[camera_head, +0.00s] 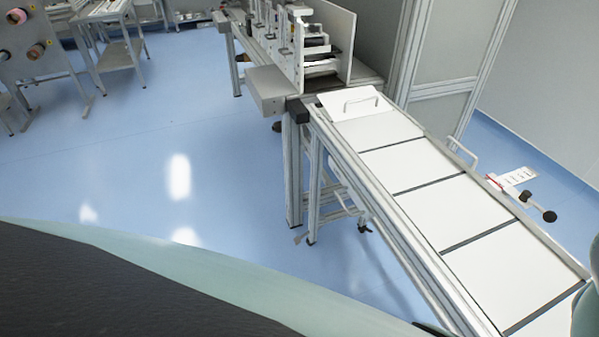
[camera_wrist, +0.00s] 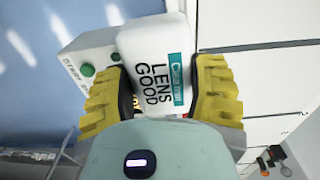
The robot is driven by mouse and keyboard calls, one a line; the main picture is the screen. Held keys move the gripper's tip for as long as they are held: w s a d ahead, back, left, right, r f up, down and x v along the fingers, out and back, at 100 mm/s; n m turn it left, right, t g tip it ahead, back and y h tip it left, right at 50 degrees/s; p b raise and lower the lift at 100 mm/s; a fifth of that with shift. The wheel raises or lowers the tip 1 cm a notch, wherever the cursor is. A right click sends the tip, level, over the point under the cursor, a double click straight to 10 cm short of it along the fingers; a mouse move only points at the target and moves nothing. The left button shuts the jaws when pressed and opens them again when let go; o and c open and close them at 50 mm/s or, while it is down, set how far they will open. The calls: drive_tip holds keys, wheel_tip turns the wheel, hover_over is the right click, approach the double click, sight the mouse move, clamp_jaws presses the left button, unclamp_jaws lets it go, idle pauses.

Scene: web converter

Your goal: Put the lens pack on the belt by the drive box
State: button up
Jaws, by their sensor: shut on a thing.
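In the wrist view, my gripper (camera_wrist: 163,72) is shut on the lens pack (camera_wrist: 148,48), a white pack with a teal label and the words "LENS GOOD". The yellow fingers press on its two sides. A pale drive box (camera_wrist: 72,52) with a green button shows behind and left of the pack, partly hidden by it and the left finger. The belt (camera_wrist: 262,72), white panels with dark seams, lies to the right. The belt also runs down the right of the head view (camera_head: 430,208). Whether the pack touches the belt is unclear. My gripper and the pack are outside the head view.
In the head view, a machine with upright plates (camera_head: 325,45) stands at the belt's far end. A white plate with a handle (camera_head: 350,102) lies there. Side rails edge the belt, and its visible panels are bare. Blue floor (camera_head: 130,160) is open to the left.

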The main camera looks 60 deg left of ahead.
drive_tip(key=shift+a+f, duration=0.1)
drive_tip(key=shift+f, duration=0.05)
drive_tip(key=w+b, duration=0.1)
drive_tip(key=w, duration=0.3)
drive_tip(key=w+a+f+b, duration=0.1)
drive_tip(key=w+b, duration=0.1)
drive_tip(key=w, duration=0.3)
drive_tip(key=w+a+b, duration=0.1)
drive_tip(key=w+b, duration=0.1)
drive_tip(key=w, duration=0.2)
drive_tip(key=shift+w+a+f, duration=0.15)
drive_tip(key=shift+w, duration=0.05)
drive_tip(key=shift+w+a+b, duration=0.2)
drive_tip(key=shift+w+b, duration=0.15)
drive_tip(key=shift+w, duration=0.55)
wheel_tip(320, 180, down, 2)
drive_tip(key=shift+f+p, duration=0.15)
drive_tip(key=shift+p, duration=0.5)
drive_tip(key=shift+d+f, duration=0.1)
drive_tip(key=shift+f, duration=0.55)
drive_tip(key=shift+f, duration=0.1)
drive_tip(key=o, duration=1.2)
